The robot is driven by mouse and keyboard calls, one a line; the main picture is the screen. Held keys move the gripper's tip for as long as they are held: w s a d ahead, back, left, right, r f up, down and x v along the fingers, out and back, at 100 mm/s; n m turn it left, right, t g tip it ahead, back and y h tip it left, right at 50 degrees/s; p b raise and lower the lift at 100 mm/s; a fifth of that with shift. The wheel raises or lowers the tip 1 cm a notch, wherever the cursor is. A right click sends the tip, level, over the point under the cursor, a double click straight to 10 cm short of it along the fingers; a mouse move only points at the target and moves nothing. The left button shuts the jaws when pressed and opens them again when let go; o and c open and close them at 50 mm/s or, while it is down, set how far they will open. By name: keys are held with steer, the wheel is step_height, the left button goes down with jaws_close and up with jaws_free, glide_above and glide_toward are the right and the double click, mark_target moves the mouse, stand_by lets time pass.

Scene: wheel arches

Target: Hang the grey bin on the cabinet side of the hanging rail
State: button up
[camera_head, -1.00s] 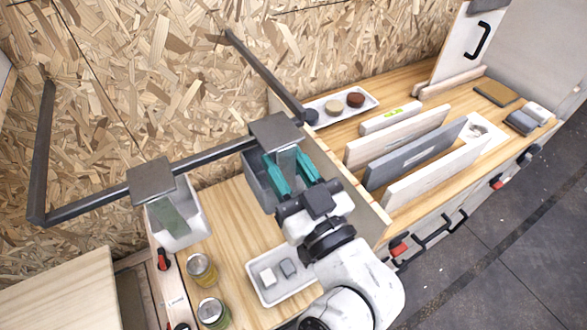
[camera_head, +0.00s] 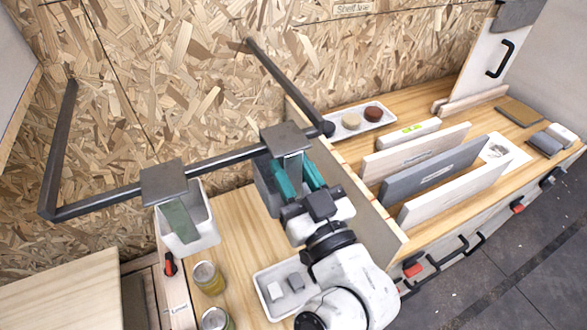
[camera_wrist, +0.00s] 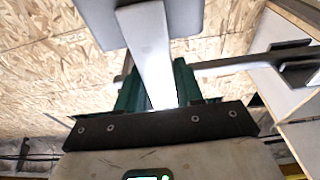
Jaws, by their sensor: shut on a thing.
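The grey bin (camera_head: 264,189) is at the right part of the dark hanging rail (camera_head: 110,205), near its right corner by the cabinet. Its wide hook plate (camera_head: 286,139) lies over the rail in the head view; I cannot tell whether it rests on it. My gripper (camera_head: 297,178) has teal fingers shut on the bin's upright strip below the plate. The wrist view shows the plate and strip (camera_wrist: 148,50) between the fingers. The arm hides part of the bin. A white bin (camera_head: 190,225) hangs at the rail's left part by its own grey hook plate (camera_head: 164,182).
Below are a tray (camera_head: 262,288) with small blocks and two jars (camera_head: 208,277). The cabinet's upright panel (camera_head: 372,215) stands close right of my gripper. Beyond it, several boards (camera_head: 435,172) stand on the worktop, with a tray of round items (camera_head: 384,121) behind.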

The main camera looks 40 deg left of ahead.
steer(key=o, duration=1.1)
steer(key=shift+b+v, duration=1.95)
steer(key=shift+v, duration=3.45)
